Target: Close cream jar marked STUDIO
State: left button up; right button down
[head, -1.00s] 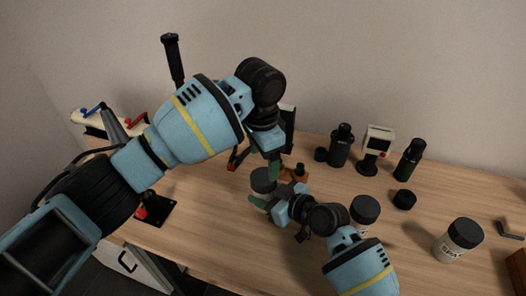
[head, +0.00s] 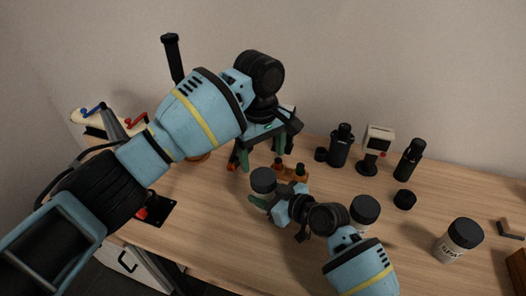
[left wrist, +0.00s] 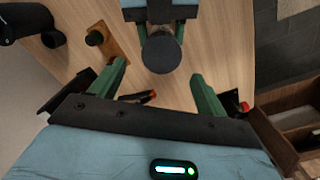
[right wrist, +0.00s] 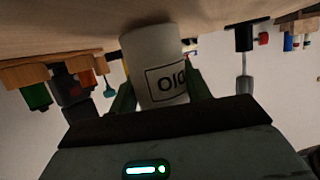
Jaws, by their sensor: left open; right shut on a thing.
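The jar (head: 261,191) stands on the table in the head view with a dark round lid (head: 263,178) on top. My right gripper (head: 262,203) is shut on its white body; in the right wrist view the body (right wrist: 155,55) shows part of a boxed label, upside down, ending like "DIO". The full word is hidden. My left gripper (head: 262,150) is open and empty, above and behind the jar, apart from the lid. In the left wrist view the lid (left wrist: 160,54) lies between and beyond the open fingers. I cannot tell how tightly the lid sits.
Two other dark-lidded jars (head: 365,209) (head: 460,238) stand to the right. A small wooden stand (head: 290,173) with dark bottles is behind the held jar. Black bottles (head: 340,146) (head: 409,160), a cream device (head: 377,143) and a black cap (head: 404,199) stand at the back right.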

aim_at(264, 176)
pick_arm(q)
jog(key=n, duration=0.3)
jog(key=shift+r, duration=0.1)
dwell(0.3)
jog(key=shift+s+d+f, duration=0.1)
jog(key=shift+f, duration=1.95)
jog(key=shift+s+d+f, duration=0.1)
jog(key=shift+f, duration=1.9)
jog(key=shift+w, duration=0.1)
jog(key=c, duration=1)
jog(key=shift+o, duration=0.2)
jog(key=m, duration=0.9)
jog(key=shift+m, duration=0.4)
